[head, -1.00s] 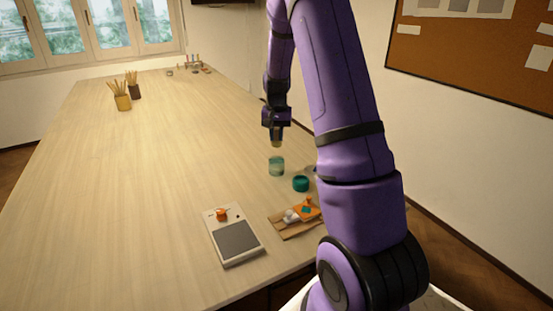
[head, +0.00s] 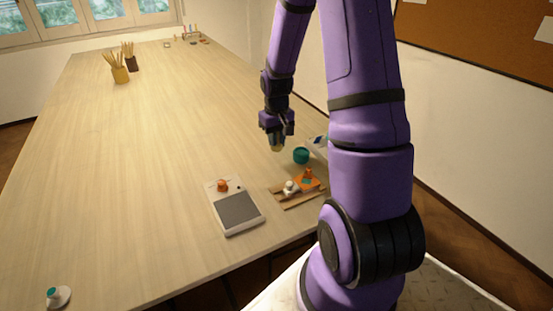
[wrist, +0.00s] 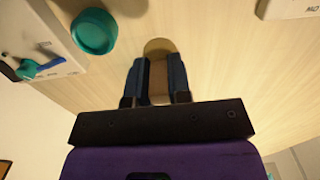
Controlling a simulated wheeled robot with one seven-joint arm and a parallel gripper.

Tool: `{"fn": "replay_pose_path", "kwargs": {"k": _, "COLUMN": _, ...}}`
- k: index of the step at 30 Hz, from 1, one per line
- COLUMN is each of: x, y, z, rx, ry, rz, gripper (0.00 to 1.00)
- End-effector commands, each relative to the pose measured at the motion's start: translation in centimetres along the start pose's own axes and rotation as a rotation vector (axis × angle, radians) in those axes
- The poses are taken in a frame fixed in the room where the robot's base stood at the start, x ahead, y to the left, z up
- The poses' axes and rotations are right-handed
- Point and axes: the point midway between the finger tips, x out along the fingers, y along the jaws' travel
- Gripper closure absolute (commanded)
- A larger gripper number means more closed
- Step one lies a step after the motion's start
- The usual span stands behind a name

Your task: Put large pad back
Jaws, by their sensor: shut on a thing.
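My gripper (head: 277,138) is shut on a small tan round piece (head: 276,148), low over the right part of the table. In the wrist view the tan piece (wrist: 158,47) shows between and beyond my fingertips; most of it is hidden. I cannot tell whether it is the large pad. A wooden board (head: 304,201) to the right front holds a white knobbed piece (head: 290,187) and an orange knobbed piece (head: 309,181). An orange knobbed piece (head: 222,185) sits on the grey-white scale (head: 250,228). A white disc with a teal knob (head: 60,297) stands at the near left.
A teal round tub (head: 301,155) stands close right of my gripper. A white item with blue on it (head: 318,141) is beyond it, partly hidden by my arm. Pencil pots (head: 120,75) stand far left. The middle of the table is clear.

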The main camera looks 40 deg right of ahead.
Motion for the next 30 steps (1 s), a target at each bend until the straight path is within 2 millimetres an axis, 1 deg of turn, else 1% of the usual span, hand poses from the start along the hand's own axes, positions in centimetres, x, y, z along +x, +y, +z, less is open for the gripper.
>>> {"fn": "replay_pose_path", "kwargs": {"k": 1, "x": 0.9, "y": 0.0, "z": 0.0, "rx": 0.0, "ry": -0.003, "rz": -0.001, "gripper": 1.0}}
{"fn": "replay_pose_path", "kwargs": {"k": 3, "x": 1.9, "y": 0.0, "z": 0.0, "rx": 0.001, "ry": -0.002, "rz": -0.001, "gripper": 1.0}}
{"fn": "replay_pose_path", "kwargs": {"k": 11, "x": 3.6, "y": 0.0, "z": -0.1, "rx": 0.003, "ry": -0.001, "rz": 0.0, "gripper": 1.0}}
{"fn": "replay_pose_path", "kwargs": {"k": 18, "x": 6.7, "y": 0.0, "z": 0.0, "rx": 0.002, "ry": -0.002, "rz": 0.0, "gripper": 1.0}}
{"fn": "replay_pose_path", "kwargs": {"k": 30, "x": 7.2, "y": 0.0, "z": -0.1, "rx": 0.003, "ry": 0.001, "rz": 0.0, "gripper": 1.0}}
